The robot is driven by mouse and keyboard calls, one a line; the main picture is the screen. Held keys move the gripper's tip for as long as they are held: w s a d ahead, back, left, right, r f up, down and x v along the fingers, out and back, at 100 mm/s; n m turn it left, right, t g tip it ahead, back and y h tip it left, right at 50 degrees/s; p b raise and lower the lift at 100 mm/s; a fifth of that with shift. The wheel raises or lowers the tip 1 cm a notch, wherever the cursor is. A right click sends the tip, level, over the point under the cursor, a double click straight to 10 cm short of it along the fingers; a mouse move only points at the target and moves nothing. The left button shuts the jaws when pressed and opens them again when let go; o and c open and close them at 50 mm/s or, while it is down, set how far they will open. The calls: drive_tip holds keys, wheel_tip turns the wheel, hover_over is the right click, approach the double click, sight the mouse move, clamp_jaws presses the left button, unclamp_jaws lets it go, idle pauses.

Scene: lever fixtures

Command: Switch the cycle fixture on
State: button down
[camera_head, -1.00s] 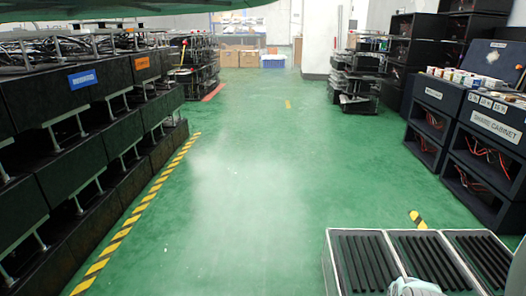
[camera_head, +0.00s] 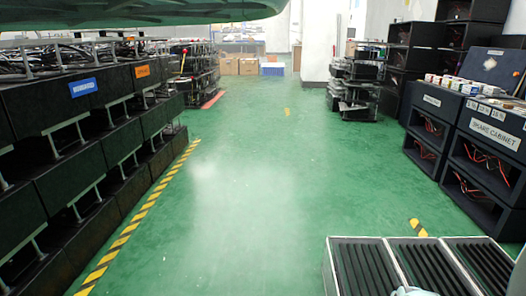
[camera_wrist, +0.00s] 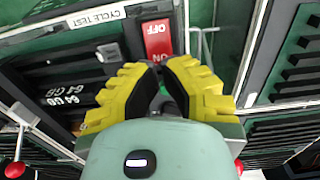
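The lower edge of the switch is partly hidden by the fingertips. The switch cannot be made out in the head view.
Dark cabinets (camera_head: 60,150) line the left; a SHAKE CABINET unit (camera_head: 492,135) stands right. A pale-framed unit with black ribbed panels (camera_head: 328,262) is at lower right. Green floor (camera_head: 260,190) is open between. Red-knobbed levers (camera_wrist: 15,170) show at the wrist view's lower edges.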

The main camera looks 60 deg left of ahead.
drive_tip(key=shift+f+b, duration=0.8)
drive_tip(key=shift+f, duration=1)
idle(0.7)
drive_tip(key=shift+r, duration=0.15)
wheel_tip(320, 180, up, 7)
drive_tip(key=p, duration=0.7)
